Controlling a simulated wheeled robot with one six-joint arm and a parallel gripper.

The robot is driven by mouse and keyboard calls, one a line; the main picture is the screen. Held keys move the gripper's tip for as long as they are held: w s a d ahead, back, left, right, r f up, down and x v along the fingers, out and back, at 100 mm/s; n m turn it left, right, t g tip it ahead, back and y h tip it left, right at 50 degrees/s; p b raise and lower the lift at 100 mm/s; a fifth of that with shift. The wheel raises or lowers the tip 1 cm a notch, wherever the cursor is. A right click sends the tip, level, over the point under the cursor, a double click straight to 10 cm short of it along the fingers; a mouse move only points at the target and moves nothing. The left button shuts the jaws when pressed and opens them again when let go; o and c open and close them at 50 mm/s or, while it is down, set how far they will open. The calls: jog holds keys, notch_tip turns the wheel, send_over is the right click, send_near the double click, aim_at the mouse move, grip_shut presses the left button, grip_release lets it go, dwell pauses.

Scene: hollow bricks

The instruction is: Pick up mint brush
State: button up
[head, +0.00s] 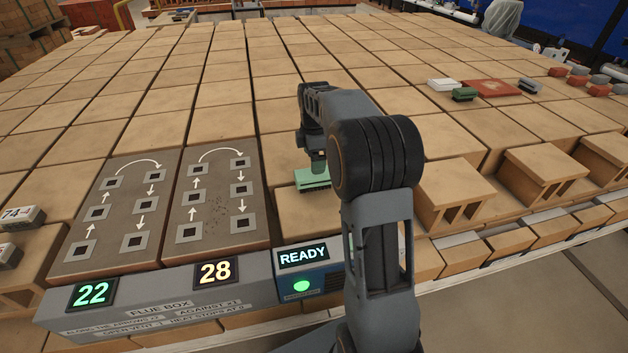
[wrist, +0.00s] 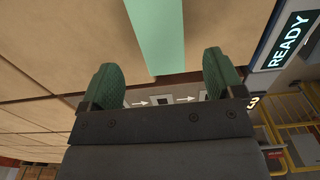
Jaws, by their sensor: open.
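The mint brush (head: 311,180) lies on a tan brick top just left of my arm in the head view. In the wrist view the mint brush (wrist: 156,35) is a pale green bar running in from the top edge, ending near the gap between my fingers. My gripper (head: 318,163) is above the brush in the head view, which partly hides it. In the wrist view my gripper (wrist: 163,72) is open, with one dark green finger on each side of the bar's line. Neither finger appears to touch the brush.
Two arrow-marked panels (head: 215,205) lie to the left. A box with a READY display (head: 303,257) stands at the front. A dark green block (head: 464,94), a white block (head: 443,84) and a red slab (head: 492,88) lie at the back right. Hollow bricks (head: 545,172) project at right.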

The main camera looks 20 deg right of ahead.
jog(key=shift+s+f, duration=0.1)
jog(key=shift+f, duration=3.2)
jog(key=shift+c, duration=0.4)
jog(key=c, duration=1)
jog(key=shift+r, duration=0.15)
jog(key=shift+r, duration=0.55)
jog(key=s+r, duration=0.4)
jog(key=s+d+r+b, duration=0.1)
jog(key=s+r, duration=0.2)
jog(key=s, duration=0.2)
jog(key=s+r, duration=0.4)
jog(key=s, duration=0.1)
jog(key=shift+d+r, duration=0.25)
jog(key=shift+r, duration=0.1)
